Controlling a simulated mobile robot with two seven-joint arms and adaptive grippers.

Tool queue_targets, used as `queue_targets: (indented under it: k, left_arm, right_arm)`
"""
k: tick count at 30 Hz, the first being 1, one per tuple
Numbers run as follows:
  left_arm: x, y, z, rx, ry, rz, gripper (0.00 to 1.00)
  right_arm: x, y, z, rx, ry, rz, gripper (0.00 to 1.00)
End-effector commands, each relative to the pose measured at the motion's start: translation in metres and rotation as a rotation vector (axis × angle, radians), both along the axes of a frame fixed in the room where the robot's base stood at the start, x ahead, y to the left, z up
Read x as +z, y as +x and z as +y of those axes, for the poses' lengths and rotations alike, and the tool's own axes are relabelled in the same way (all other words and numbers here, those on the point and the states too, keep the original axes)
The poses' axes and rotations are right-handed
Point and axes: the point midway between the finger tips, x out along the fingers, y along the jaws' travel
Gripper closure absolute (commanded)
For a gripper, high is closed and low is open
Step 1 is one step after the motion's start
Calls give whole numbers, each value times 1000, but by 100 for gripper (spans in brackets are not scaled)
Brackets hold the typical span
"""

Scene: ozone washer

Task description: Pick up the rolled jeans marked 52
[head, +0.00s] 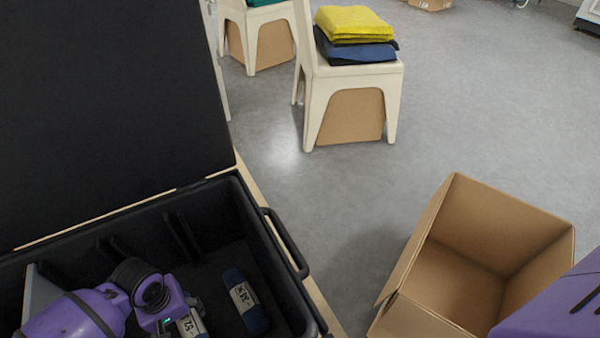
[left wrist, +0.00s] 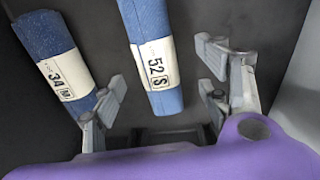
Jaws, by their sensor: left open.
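The rolled jeans marked 52 (left wrist: 158,65) are a blue roll with a white paper band, lying in the black case. In the left wrist view they lie between the spread fingers of my left gripper (left wrist: 162,92), with gaps on both sides. In the head view their band (head: 190,324) shows at the bottom edge, partly hidden by my left gripper (head: 194,304). A second blue roll, marked 34 (left wrist: 58,68), lies beside them, left in the wrist view; it also shows right of my gripper in the head view (head: 244,299). My right gripper is out of view.
The black case (head: 262,232) has an open lid (head: 105,110), high walls and a side handle. An open cardboard box (head: 470,270) stands on the floor at right. A white chair (head: 350,80) holds folded yellow and blue cloth. Grey floor between is clear.

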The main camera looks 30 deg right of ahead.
Motion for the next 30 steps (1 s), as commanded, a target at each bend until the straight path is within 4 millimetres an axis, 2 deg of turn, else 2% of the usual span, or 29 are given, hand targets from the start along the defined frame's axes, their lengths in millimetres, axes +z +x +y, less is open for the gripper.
queue_targets:
  k: [6,11,19,27,30]
  left_arm:
    - [-25,-1,0,9,3,6,31]
    - [-36,1,-1,7,2,5,31]
    - [-74,4,-4,7,3,6,31]
    - [-75,5,-5,7,1,2,31]
    - [-75,5,-5,7,1,2,45]
  right_arm:
    - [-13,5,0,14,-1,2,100]
    - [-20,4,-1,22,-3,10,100]
    - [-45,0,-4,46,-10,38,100]
    - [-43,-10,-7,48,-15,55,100]
    - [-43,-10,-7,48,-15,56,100]
